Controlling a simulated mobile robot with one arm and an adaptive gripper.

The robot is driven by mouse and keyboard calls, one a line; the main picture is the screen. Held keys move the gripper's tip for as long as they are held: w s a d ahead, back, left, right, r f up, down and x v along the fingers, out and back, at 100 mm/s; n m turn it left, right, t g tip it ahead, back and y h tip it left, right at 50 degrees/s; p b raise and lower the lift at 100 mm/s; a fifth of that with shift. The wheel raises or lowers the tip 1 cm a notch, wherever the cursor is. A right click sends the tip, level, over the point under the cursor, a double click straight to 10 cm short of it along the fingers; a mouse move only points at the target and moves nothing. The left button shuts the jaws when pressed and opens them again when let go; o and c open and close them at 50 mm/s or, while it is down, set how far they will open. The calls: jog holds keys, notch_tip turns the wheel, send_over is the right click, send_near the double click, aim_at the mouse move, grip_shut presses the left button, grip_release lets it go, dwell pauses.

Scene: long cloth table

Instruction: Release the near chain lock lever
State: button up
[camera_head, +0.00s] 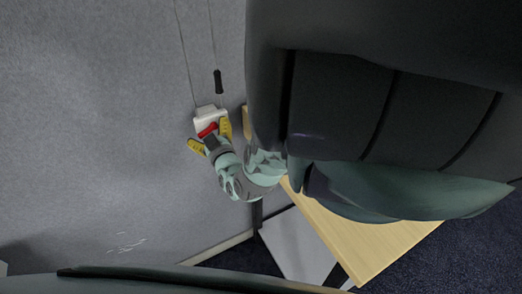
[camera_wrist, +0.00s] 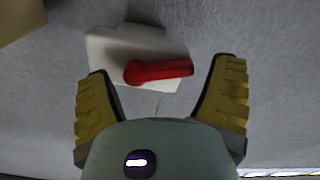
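The chain lock is a white block (camera_head: 213,114) fixed on the grey wall, with a red lever (camera_head: 208,130) on it. In the wrist view the white block (camera_wrist: 105,48) sits beyond my fingertips, and the red lever (camera_wrist: 160,71) lies roughly crosswise with its round pivot at the left. My gripper (camera_head: 211,136) has yellow fingers spread wide. In the wrist view my gripper (camera_wrist: 165,85) is open, with the lever showing between and slightly beyond the fingertips. Nothing is held. I cannot tell whether a finger touches the block.
Thin cords rise along the wall (camera_head: 100,110) above the lock, one with a dark handle (camera_head: 218,81). A wooden table (camera_head: 355,240) stands at the lower right. A beige corner (camera_wrist: 20,18) shows at the wrist view's upper left. The wall left of the lock is clear.

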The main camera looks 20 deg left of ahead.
jog(key=c, duration=0.9)
jog(key=shift+d+r+m, duration=0.15)
jog(key=shift+r+m, duration=0.05)
jog(key=shift+m, duration=1.1)
jog(key=o, duration=0.9)
jog(key=shift+a, duration=0.2)
jog(key=o, duration=0.3)
jog(key=shift+d, duration=0.1)
jog(key=shift+o, duration=0.2)
jog(key=shift+d, duration=0.15)
